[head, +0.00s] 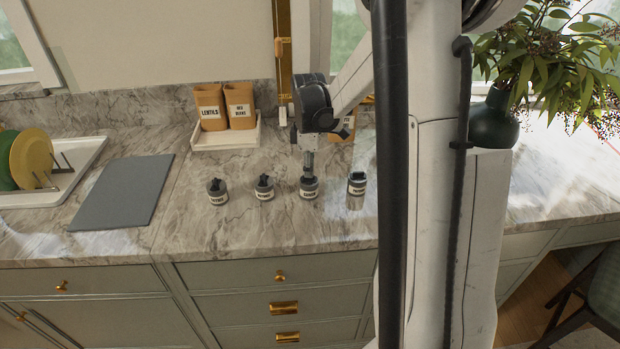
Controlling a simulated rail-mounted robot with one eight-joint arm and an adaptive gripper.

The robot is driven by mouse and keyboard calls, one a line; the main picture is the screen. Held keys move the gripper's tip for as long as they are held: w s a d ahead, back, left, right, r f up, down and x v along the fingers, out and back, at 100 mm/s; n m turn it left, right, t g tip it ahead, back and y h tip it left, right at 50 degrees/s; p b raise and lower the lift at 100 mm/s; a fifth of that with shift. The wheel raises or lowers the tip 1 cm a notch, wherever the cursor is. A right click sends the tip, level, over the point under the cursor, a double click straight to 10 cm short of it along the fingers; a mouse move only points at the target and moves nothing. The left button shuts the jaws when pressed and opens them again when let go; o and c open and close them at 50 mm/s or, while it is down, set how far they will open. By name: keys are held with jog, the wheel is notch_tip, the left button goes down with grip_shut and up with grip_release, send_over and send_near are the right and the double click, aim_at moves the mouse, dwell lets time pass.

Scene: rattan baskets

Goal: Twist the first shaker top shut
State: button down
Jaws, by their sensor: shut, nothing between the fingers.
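Several small labelled shakers stand in a row on the marble counter. The leftmost shaker (217,193) and the second shaker (264,188) are upright with dark tops. The third shaker (309,190) is upright directly under my gripper (308,170), which points straight down and is shut. Its fingertips are at or just above this shaker's top; I cannot tell whether they touch. The rightmost shaker (356,192) looks taller and more silvery, with a dark top. The label words are too small to read surely, and how far each top is turned cannot be seen.
A grey board (122,192) lies left of the shakers, beside a white dish rack (75,165) with plates. Orange canisters (240,106) stand in a white tray (228,140) behind. A dark vase (492,122) stands at the right. The counter in front of the shakers is clear.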

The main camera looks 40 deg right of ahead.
jog(key=shift+m, duration=0.3)
jog(key=m+b, duration=0.1)
jog(key=m, duration=0.3)
jog(key=shift+f+b, duration=0.1)
jog(key=shift+b, duration=0.2)
jog(key=shift+m, duration=0.6)
jog(key=m+b, duration=0.1)
jog(key=m, duration=0.4)
jog(key=shift+m+b, duration=0.3)
jog(key=shift+m, duration=0.1)
